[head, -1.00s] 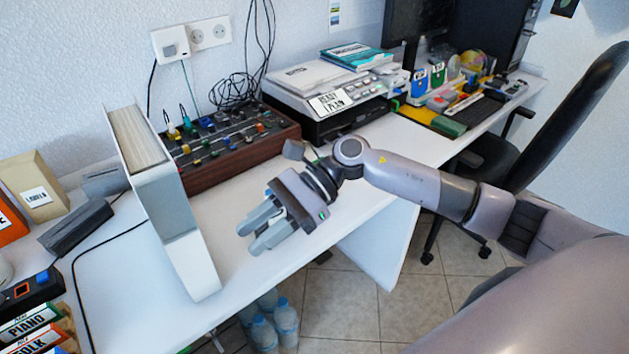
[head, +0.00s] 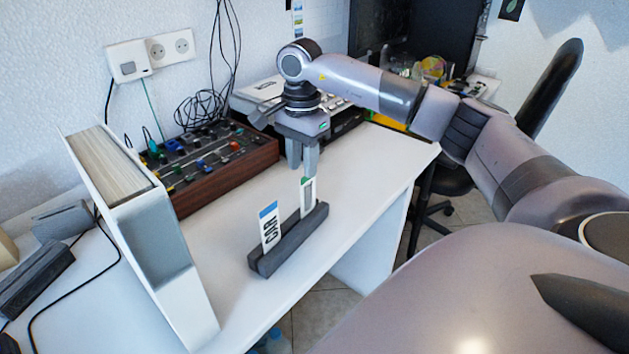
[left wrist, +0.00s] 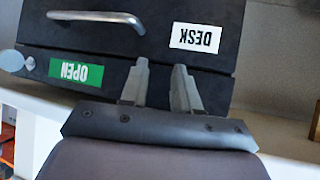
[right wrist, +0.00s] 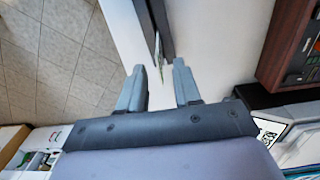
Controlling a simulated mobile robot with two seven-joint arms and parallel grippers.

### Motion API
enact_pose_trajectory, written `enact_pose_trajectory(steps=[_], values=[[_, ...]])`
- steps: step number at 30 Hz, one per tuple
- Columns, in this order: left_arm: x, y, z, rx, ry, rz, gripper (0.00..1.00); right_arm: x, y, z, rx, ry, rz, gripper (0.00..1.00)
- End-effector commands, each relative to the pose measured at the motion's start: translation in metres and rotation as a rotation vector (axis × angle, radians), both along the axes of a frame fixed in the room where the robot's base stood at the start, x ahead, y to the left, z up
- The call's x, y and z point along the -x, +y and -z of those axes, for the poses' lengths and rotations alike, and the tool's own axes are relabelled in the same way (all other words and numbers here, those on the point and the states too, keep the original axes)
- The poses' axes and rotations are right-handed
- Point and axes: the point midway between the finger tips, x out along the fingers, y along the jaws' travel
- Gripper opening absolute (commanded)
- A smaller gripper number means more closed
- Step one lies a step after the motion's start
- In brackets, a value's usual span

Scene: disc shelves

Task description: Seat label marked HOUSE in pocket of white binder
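A white binder (head: 190,312) stands upright at the left of the desk, with a grey pocket area (head: 157,240) on its spine. A dark rack (head: 290,240) in front of it holds two upright labels: one with a blue top reading CAR (head: 269,228), and one with a green top (head: 308,192) whose word I cannot read. My right gripper (head: 305,170) points down at the green-topped label, its fingers apart; a thin label edge (right wrist: 159,50) shows between and beyond them in the right wrist view. My left gripper (left wrist: 160,65) is open and empty, in front of dark drawers.
A control box with knobs (head: 210,160) stands behind the rack.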

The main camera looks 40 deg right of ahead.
Motion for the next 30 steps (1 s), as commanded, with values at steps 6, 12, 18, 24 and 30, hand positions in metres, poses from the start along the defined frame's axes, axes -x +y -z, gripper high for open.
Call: enact_pose_trajectory(steps=[6,12,18,24,30], values=[[0.000,0.000,0.000,-0.005,0.001,0.000,0.31,0.000,-0.005,0.020,0.011,-0.002,0.005,0.33],[0.000,0.000,0.000,-0.005,0.001,-0.001,0.31,0.003,-0.012,0.048,0.010,0.001,0.005,0.33],[0.000,0.000,0.000,-0.004,0.001,0.000,0.31,0.003,-0.012,0.070,0.007,-0.003,0.004,0.33],[0.000,0.000,0.000,-0.003,0.000,0.000,0.31,0.002,-0.011,0.071,0.008,-0.004,0.004,0.33],[0.000,0.000,0.000,-0.002,0.001,0.000,0.31,0.002,-0.011,0.071,0.007,-0.004,0.004,0.00]])
